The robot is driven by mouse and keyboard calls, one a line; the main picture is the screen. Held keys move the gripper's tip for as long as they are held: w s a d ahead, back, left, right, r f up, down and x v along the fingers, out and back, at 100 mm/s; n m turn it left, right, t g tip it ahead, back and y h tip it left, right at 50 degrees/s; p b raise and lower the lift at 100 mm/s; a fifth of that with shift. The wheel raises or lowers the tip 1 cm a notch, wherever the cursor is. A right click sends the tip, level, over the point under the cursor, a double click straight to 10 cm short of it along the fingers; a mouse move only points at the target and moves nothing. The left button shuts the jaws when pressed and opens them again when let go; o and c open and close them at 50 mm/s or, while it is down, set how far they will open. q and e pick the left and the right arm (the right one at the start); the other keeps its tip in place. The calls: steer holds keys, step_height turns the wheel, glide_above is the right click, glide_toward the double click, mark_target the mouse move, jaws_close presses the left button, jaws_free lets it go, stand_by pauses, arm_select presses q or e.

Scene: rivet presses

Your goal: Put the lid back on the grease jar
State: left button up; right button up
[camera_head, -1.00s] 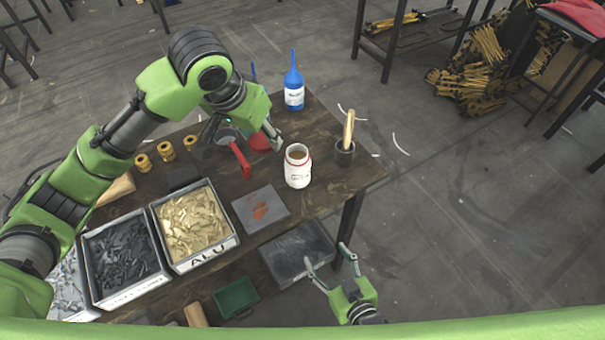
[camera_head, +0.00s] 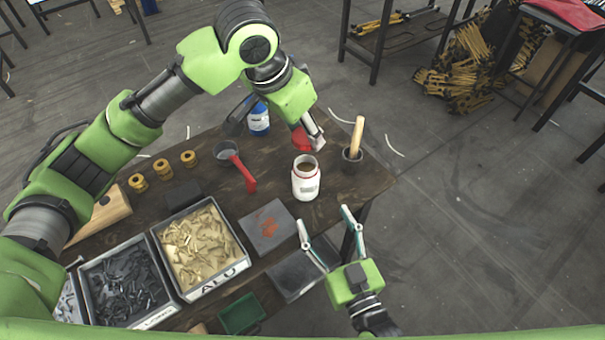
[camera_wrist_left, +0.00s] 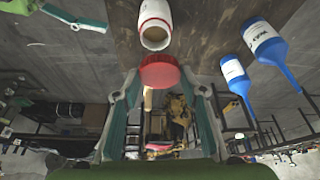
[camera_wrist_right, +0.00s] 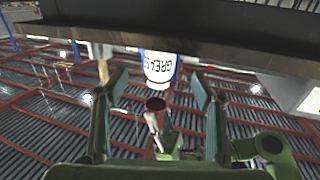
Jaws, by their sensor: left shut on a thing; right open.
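The white grease jar (camera_head: 305,183) stands upright and open on the table, brown grease inside. It also shows in the left wrist view (camera_wrist_left: 155,22) and, with its GREASE label, in the right wrist view (camera_wrist_right: 158,68). My left gripper (camera_head: 313,136) is shut on the red lid (camera_head: 301,139), holding it above and just behind the jar, apart from its mouth. The lid sits between the fingertips in the left wrist view (camera_wrist_left: 160,73) and looks dark in the right wrist view (camera_wrist_right: 155,104). My right gripper (camera_head: 324,220) is open and empty, in front of the jar near the table's edge.
A red-handled tool (camera_head: 243,173) lies left. A grey plate (camera_head: 268,226) and part bins (camera_head: 203,246) are nearer.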

arm_select(q)
steer(key=shift+s+d+r, duration=0.1)
steer(key=shift+s+r, duration=0.15)
steer(key=shift+s, duration=0.25)
arm_select(e)
steer(key=shift+s+d+r, duration=0.1)
steer(key=shift+s+r, duration=0.1)
steer(key=shift+s, duration=0.15)
arm_select(q)
steer(key=shift+w+f, duration=0.1)
arm_select(e)
steer(key=shift+w, duration=0.25)
steer(key=x, duration=1.1)
steer(key=shift+w+a+f, duration=0.1)
steer(key=shift+w+a, duration=0.15)
steer(key=shift+w, duration=0.05)
steer(key=c, duration=1.7)
arm_select(q)
glide_toward(310, 167)
steer(key=shift+w+d+f, duration=0.5)
steer(key=shift+d+f, duration=0.1)
steer(key=shift+f, duration=0.1)
steer(key=shift+f, duration=0.9)
steer(key=shift+f, duration=0.55)
arm_select(e)
jaws_close()
